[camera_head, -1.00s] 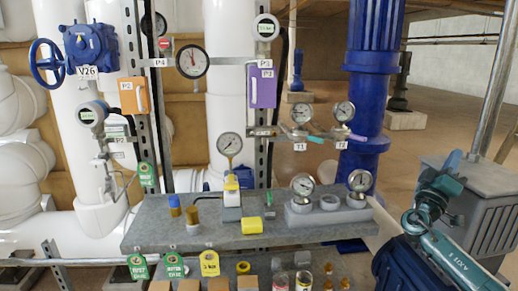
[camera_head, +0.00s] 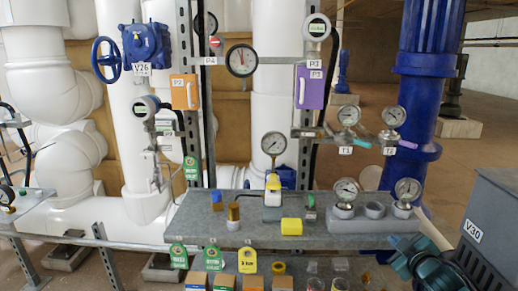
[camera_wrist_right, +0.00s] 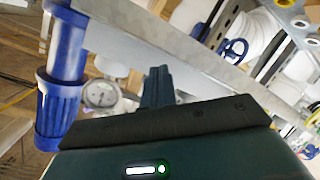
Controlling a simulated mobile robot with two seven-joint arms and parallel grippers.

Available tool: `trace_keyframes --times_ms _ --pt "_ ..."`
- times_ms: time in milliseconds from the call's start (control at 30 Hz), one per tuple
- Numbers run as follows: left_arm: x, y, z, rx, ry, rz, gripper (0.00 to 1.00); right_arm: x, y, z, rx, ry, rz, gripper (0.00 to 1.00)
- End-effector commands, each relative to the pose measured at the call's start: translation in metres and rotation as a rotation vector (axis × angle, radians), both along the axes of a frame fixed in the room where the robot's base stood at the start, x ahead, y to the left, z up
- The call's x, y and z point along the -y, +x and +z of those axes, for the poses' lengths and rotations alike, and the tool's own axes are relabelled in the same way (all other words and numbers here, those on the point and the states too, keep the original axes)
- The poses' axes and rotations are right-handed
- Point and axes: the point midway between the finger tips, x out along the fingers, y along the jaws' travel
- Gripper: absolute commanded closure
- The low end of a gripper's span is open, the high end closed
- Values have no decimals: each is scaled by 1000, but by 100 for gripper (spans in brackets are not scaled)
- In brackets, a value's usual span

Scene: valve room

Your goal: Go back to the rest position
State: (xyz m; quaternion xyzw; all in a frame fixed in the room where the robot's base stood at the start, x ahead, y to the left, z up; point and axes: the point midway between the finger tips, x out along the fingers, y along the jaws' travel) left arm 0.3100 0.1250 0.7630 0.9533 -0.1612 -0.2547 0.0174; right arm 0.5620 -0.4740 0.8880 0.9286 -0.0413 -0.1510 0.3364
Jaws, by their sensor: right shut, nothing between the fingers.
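My right gripper (camera_head: 398,242) shows at the lower right of the head view, by the right front edge of the grey workbench. In the right wrist view its two fingers (camera_wrist_right: 157,86) lie together, shut, with nothing between them. The bench (camera_head: 275,236) carries a gauge on a yellow-and-white block (camera_head: 273,190), a yellow block (camera_head: 291,227), and a grey holder (camera_head: 372,226) with two gauges. The gripper appears apart from these. My left gripper is in neither view.
A grey box marked V30 (camera_head: 492,225) stands close on the right. A thick blue pipe (camera_head: 425,80) rises behind the bench. Green and yellow tags (camera_head: 213,257) and several small boxes line the bench front. A blue handwheel (camera_head: 106,60) is at upper left.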

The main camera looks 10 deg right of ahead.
Motion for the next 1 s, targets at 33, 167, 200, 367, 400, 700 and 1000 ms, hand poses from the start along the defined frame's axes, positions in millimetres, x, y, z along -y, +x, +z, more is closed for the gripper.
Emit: trace_keyframes --times_ms 33,167,200,367,400,700,1000 --pt "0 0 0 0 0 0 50 -27 -12 -26 -33 39 32 100" --pt "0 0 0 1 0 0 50 -95 -48 -78 -104 148 107 100" --pt "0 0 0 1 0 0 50 -118 -62 -93 -126 187 129 100" --pt "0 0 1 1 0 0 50 -207 -126 -133 -206 362 197 100" --pt "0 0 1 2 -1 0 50 -226 -141 -138 -221 405 207 100" --pt "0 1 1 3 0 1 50 -329 -234 -133 -291 696 218 100" --pt "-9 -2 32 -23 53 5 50 -339 -255 -99 -336 720 175 100"
